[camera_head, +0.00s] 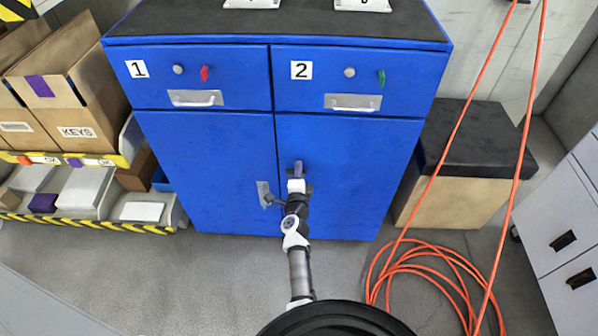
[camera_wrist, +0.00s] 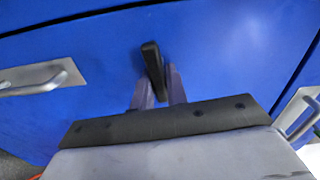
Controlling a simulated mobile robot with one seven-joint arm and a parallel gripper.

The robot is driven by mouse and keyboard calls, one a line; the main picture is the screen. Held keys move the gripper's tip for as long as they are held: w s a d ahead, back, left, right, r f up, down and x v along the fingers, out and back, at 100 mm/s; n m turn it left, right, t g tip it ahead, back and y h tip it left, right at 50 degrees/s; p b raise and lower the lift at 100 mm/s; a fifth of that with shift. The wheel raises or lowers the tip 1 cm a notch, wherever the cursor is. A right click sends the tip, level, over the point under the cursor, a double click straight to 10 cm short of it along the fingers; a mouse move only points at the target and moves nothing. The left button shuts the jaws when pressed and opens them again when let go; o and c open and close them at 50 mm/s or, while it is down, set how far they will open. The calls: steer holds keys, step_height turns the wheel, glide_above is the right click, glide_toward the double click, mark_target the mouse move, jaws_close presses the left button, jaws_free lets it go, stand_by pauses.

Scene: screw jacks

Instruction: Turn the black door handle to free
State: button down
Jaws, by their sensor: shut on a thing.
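The black door handle (camera_wrist: 152,62) shows in the wrist view as a dark bar against the blue door, tilted a little. My gripper (camera_wrist: 160,85) has one finger on each side of its lower part and is shut on it. In the head view my gripper (camera_head: 298,168) is at the front of the blue cabinet (camera_head: 200,160), on the right lower door near the middle seam. There my wrist and fingers hide most of the handle.
A silver pull on a plate (camera_head: 263,194) is just left of my wrist. Numbered drawers are above. Open shelves with boxes (camera_head: 75,130) stand at left, a black-topped box (camera_head: 465,150) at right. An orange cable (camera_head: 430,262) lies coiled on the floor.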

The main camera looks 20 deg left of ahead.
steer(key=shift+m, duration=0.7)
steer(key=c, duration=1.4)
jaws_free()
steer(key=shift+s+f, duration=0.1)
